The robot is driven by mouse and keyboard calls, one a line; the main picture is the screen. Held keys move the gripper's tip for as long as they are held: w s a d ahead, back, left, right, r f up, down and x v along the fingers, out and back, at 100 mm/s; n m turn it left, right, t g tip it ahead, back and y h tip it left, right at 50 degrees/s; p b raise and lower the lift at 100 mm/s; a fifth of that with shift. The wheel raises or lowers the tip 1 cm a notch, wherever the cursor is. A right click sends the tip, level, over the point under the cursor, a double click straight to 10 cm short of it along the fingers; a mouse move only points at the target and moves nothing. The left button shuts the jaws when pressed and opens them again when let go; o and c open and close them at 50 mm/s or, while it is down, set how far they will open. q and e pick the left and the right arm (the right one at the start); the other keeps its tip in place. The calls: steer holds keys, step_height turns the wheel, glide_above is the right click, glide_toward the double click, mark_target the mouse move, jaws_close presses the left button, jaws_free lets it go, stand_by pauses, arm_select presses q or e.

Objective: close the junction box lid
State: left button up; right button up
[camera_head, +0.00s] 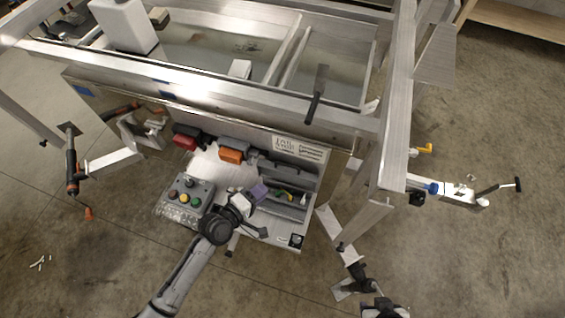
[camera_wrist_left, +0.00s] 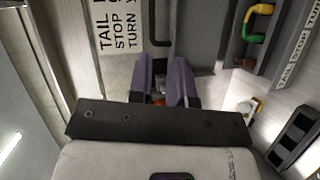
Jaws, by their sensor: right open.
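The junction box (camera_head: 290,184) is a grey box on the white panel under the trailer frame. It stands open, with yellow and green wires inside; they also show at the upper right of the left wrist view (camera_wrist_left: 258,22). My left gripper (camera_head: 258,192) has purple fingers and is at the box's left side. In the left wrist view, the fingers (camera_wrist_left: 161,72) stand a small gap apart; whether they hold something is unclear. I cannot make out clearly which grey piece is the lid. My right gripper (camera_head: 384,309) shows only as a dark part at the bottom edge, open.
A control box (camera_head: 188,198) with coloured buttons is left of my left gripper. Red (camera_head: 186,138) and orange (camera_head: 232,155) connectors sit above. A printed label (camera_head: 297,148) is on the panel. A trailer leg (camera_head: 367,220) stands to the right. The floor at far right is mostly clear.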

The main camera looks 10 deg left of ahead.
mark_target(289, 166)
arm_select(q)
steer(key=shift+n, duration=0.9)
steer(key=x, duration=0.4)
steer(key=b+x, duration=0.1)
steer(key=x, duration=0.3)
steer(key=r+x, duration=0.1)
steer(key=x, duration=0.3)
steer(key=shift+w+b, duration=0.3)
steer(key=shift+w, duration=0.15)
steer(key=shift+w+d+f, duration=0.15)
steer(key=shift+w+d, duration=0.2)
steer(key=shift+w, duration=0.15)
arm_select(e)
steer(key=shift+s+d+f, duration=0.1)
steer(key=shift+d+f, duration=0.1)
steer(key=shift+f, duration=0.75)
steer(key=shift+d, duration=0.1)
arm_select(q)
jaws_close()
